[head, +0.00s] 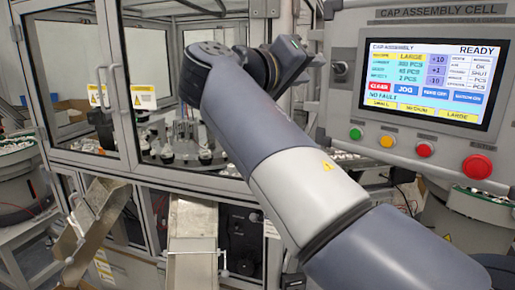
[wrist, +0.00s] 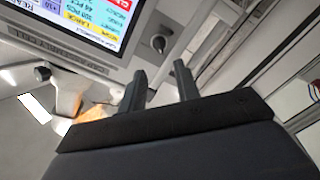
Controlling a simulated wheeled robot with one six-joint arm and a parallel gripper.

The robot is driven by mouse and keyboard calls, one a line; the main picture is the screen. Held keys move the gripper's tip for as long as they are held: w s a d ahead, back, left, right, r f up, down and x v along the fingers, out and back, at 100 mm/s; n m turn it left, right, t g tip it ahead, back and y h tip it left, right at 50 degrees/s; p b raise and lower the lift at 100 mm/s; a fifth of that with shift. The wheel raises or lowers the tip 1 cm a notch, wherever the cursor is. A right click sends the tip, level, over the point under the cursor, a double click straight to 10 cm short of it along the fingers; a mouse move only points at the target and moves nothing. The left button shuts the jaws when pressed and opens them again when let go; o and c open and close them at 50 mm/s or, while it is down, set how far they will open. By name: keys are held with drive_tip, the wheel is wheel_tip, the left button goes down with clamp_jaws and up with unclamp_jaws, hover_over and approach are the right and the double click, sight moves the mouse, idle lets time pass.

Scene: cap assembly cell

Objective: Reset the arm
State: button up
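My arm (head: 305,190) reaches from the lower right up across the middle of the head view and bends at the top, in front of the glazed machine. My gripper shows in the wrist view (wrist: 160,70), with two dark fingers apart and nothing visible between them. In the head view the wrist end lies left of the control panel (head: 405,180), and the fingers cannot be made out clearly. The panel's screen (head: 430,75) reads "READY" and "NO FAULT". The screen also shows in the wrist view (wrist: 85,22), upside down and beyond the fingers.
Green (head: 355,134), yellow (head: 387,141) and red (head: 424,150) buttons and a larger red button (head: 477,166) line the panel's lower edge. A black knob (head: 340,67) sits left of the screen. Metal chutes (head: 192,245) stand below the framed enclosure (head: 75,155). A bowl of parts (head: 20,185) is at far left.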

sight(336, 68)
drive_tip(key=p+x, duration=0.2)
drive_tip(key=x, duration=0.6)
drive_tip(key=shift+w+d+p, duration=0.25)
drive_tip(key=shift+d+p, duration=0.05)
drive_tip(key=shift+p, duration=0.1)
drive_tip(key=shift+f+m+b, duration=0.15)
drive_tip(key=shift+m+b, duration=0.2)
drive_tip(key=shift+m, duration=0.25)
drive_tip(key=shift+s+a+m+b, duration=0.15)
drive_tip(key=shift+m+b, duration=0.2)
drive_tip(key=shift+m, duration=0.65)
drive_tip(key=m+b, duration=0.1)
drive_tip(key=m, duration=0.5)
drive_tip(key=shift+b, duration=0.3)
drive_tip(key=m, duration=0.8)
drive_tip(key=shift+s+m, duration=0.1)
drive_tip(key=shift+m, duration=0.3)
